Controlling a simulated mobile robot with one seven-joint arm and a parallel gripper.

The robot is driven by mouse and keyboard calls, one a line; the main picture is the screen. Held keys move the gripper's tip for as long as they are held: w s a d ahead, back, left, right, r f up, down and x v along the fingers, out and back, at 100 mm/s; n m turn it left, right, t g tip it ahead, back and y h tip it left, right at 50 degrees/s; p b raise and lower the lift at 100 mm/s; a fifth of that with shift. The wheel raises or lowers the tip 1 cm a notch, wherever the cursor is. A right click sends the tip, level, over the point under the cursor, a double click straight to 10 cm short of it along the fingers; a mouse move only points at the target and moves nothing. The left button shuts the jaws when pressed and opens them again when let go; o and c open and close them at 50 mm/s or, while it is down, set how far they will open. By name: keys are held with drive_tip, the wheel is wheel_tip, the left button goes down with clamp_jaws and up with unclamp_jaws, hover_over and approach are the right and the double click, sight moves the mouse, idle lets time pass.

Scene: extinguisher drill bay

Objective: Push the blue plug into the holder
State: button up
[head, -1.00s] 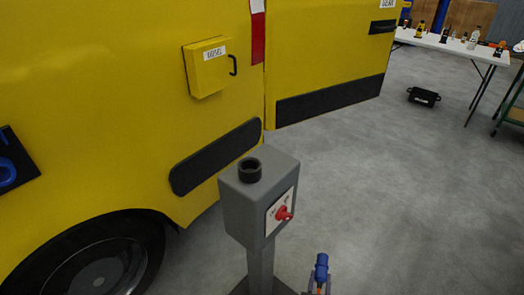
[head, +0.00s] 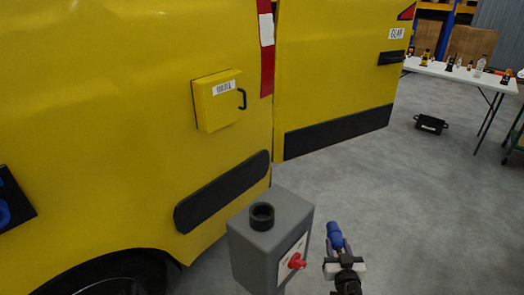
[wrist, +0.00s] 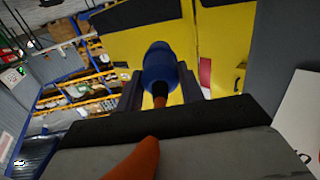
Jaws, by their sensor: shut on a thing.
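The blue plug (head: 335,235) is right of the grey post box, tilted, with its blue end up and to the left. My gripper (head: 342,252) is shut on it from below. In the wrist view the plug (wrist: 159,68) sits between the two dark fingers, and an orange cable (wrist: 137,160) runs back from it. The holder looks to be the black open ring (head: 262,215) on top of the grey box (head: 250,250). The ring looks empty, and the plug is clear of it, to its right. The ring does not show in the wrist view.
A red rotary switch (head: 297,261) stands out from the box's right face, near my gripper. The yellow van (head: 110,120) with a small yellow box (head: 215,105) is behind. A white table (head: 460,75) and a black case (head: 431,124) are far right. Floor between is clear.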

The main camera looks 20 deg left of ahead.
drive_tip(key=w+a+r+n+g+y, duration=0.2)
drive_tip(key=a+r+n+g+y, duration=0.15)
drive_tip(key=r, duration=0.75)
drive_tip(key=w+a+r+n+g+y, duration=0.2)
drive_tip(key=a+r+n+g, duration=0.15)
drive_tip(key=r, duration=0.75)
drive_tip(key=s+a+r+n+g+h+p, duration=0.1)
drive_tip(key=s+a+r+n+g+h, duration=0.45)
drive_tip(key=a+r+n+g, duration=0.4)
drive_tip(key=s+a+r+n+g+h+p, duration=0.1)
drive_tip(key=s+a+r+n+g+h, duration=0.45)
drive_tip(key=n, duration=0.75)
drive_tip(key=s+d+r+n+t+p, duration=0.1)
drive_tip(key=s+d+r+n+t, duration=0.1)
drive_tip(key=s+n+t, duration=0.5)
drive_tip(key=shift+n+g, duration=0.25)
drive_tip(key=shift+g, duration=0.35)
drive_tip(key=shift+w+d+f+b, duration=0.1)
drive_tip(key=shift+f+b, duration=0.75)
drive_tip(key=shift+f, duration=0.5)
drive_tip(key=shift+w+d+f+b, duration=0.1)
drive_tip(key=shift+f+b, duration=0.75)
drive_tip(key=shift+f, duration=0.5)
drive_tip(key=shift+b, duration=0.3)
